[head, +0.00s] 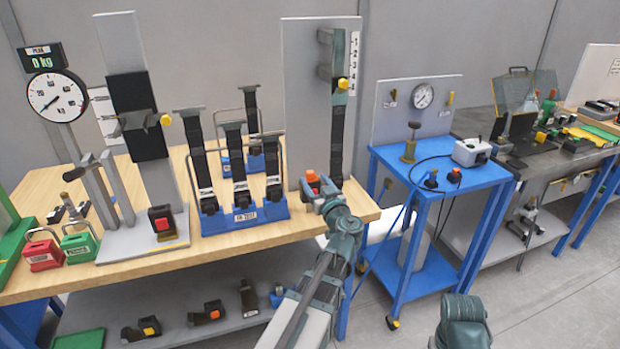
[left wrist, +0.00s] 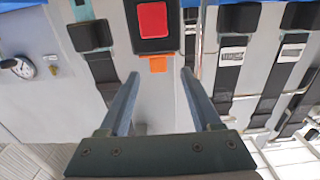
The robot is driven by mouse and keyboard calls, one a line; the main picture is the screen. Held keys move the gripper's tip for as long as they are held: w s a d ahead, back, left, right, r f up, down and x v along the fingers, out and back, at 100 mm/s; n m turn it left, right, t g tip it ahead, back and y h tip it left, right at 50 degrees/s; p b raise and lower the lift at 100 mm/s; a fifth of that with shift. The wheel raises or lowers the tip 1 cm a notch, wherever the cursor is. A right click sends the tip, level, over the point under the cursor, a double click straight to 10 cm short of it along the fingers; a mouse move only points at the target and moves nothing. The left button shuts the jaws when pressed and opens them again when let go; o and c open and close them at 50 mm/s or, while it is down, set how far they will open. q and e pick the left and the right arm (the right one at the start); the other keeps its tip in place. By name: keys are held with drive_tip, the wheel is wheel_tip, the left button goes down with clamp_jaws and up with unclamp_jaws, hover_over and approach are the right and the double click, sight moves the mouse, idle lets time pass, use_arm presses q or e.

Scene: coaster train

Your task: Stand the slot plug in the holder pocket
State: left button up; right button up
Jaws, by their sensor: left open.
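A small orange piece, which looks like the slot plug (head: 311,175), sits at the top of a black buckle with a red button (left wrist: 152,20) on the tall grey board. In the left wrist view the orange plug (left wrist: 157,63) sticks out of the buckle's edge, toward me. My left gripper (head: 316,190) is close in front of that buckle. Its two fingers (left wrist: 160,82) are open, one on each side of the orange plug's line, with nothing between them. I cannot clearly identify the holder pocket.
A blue rack (head: 240,217) with several black belt buckles stands left of the board. Another grey board (head: 140,240) carries a red-button buckle, beside a dial scale (head: 58,97). A blue cart (head: 440,160) stands right, past a gap of open floor.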

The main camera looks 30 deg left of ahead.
sight(311, 175)
use_arm(q)
drive_tip(key=x, duration=0.5)
drive_tip(key=shift+w+a+f, duration=0.1)
drive_tip(key=shift+w, duration=0.15)
clamp_jaws()
idle(0.4)
